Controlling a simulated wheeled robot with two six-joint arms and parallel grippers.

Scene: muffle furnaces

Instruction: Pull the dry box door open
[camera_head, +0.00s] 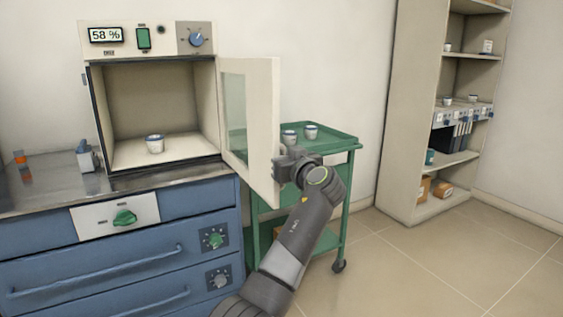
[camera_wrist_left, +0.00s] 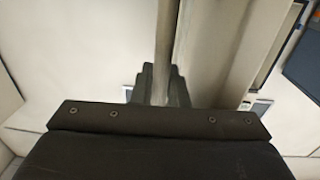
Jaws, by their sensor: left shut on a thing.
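The dry box (camera_head: 148,95) is a cream cabinet on the bench, with a "58 %" display on top. Its door (camera_head: 262,110), a cream frame with a glass pane, is hinged on the box's right side and stands swung well out toward me. The interior is exposed, and a small white cup with a blue rim (camera_head: 155,144) stands on its floor. My left gripper (camera_head: 281,163) is at the door's outer edge. In the left wrist view its fingers (camera_wrist_left: 155,86) are closed around an upright handle bar (camera_wrist_left: 163,40). My right gripper is not in view.
A green trolley (camera_head: 345,143) with two cups stands behind the door and my arm. Blue drawers (camera_head: 110,265) with a metal top are below the box. A shelf unit (camera_head: 410,110) stands at the right. The floor at right is clear.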

